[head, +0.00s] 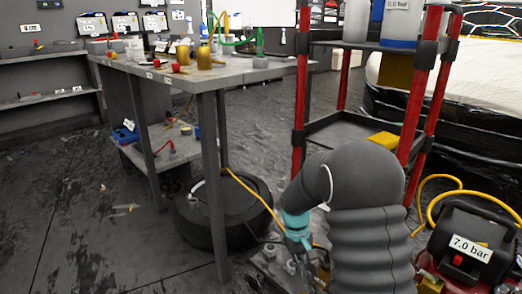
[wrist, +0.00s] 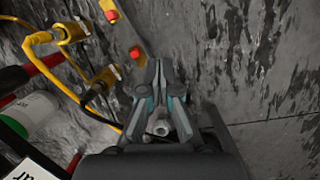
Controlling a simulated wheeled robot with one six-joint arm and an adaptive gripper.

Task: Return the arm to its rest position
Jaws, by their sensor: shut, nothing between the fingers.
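My arm rises in the lower right of the head view, with its dark, ribbed sleeve in front. My gripper (head: 299,243) hangs low at the arm's end, beside the workbench leg and above fittings near the floor. In the wrist view my gripper (wrist: 162,75) points away over the grey floor, its fingers together. I see nothing held between them. The arm covers part of the red-posted cart's base in the head view.
A red-posted cart (head: 345,130) and a compressor (head: 470,245) are at right. Yellow hoses (head: 440,190) cross the floor. Open floor (head: 60,200) lies at left.

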